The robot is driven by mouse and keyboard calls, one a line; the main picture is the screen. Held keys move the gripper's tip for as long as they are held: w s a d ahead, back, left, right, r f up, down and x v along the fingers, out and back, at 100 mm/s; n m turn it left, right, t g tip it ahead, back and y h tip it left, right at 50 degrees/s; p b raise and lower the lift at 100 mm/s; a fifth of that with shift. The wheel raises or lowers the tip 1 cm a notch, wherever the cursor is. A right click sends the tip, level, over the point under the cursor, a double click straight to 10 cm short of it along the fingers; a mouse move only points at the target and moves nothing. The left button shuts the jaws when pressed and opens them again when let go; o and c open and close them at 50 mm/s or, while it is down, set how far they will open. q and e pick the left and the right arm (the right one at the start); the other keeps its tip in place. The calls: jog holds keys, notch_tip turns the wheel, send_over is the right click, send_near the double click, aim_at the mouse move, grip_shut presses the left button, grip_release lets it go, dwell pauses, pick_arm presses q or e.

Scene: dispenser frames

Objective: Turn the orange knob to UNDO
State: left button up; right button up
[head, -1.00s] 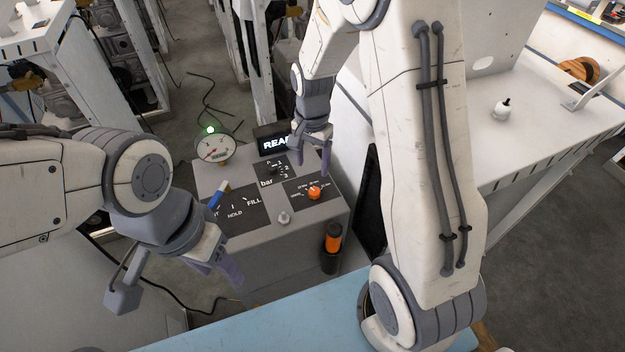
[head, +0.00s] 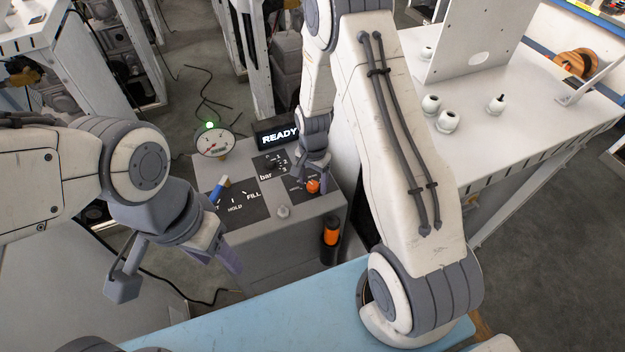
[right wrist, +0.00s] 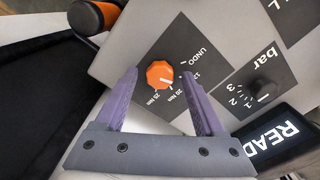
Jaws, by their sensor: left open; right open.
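The orange knob (head: 313,186) sits on a dark panel on top of the grey dispenser box. In the right wrist view the knob (right wrist: 160,74) has a white mark that seems to point toward the 20 Nm label; the UNDO label (right wrist: 202,54) is up and to the right of it. My right gripper (right wrist: 160,72) is open, with one purple finger on each side of the knob in that view; I cannot tell if they touch it. In the head view the right gripper (head: 310,180) partly hides the knob's panel. My left gripper (head: 235,262) is open and empty, left of the box front.
The box also bears a black bar knob (right wrist: 261,88), a blue-tipped FILL/HOLD lever (head: 221,187), a gauge (head: 215,142) and a READY display (head: 279,136). An orange-and-black handled tool (head: 331,235) stands at its front. A white bench (head: 520,130) with small bottles is at right.

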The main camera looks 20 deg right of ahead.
grip_shut()
jog(key=shift+n, duration=0.3)
jog(key=n, duration=0.3)
jog(key=shift+b, duration=0.4)
jog(key=shift+n, duration=2.1)
grip_release()
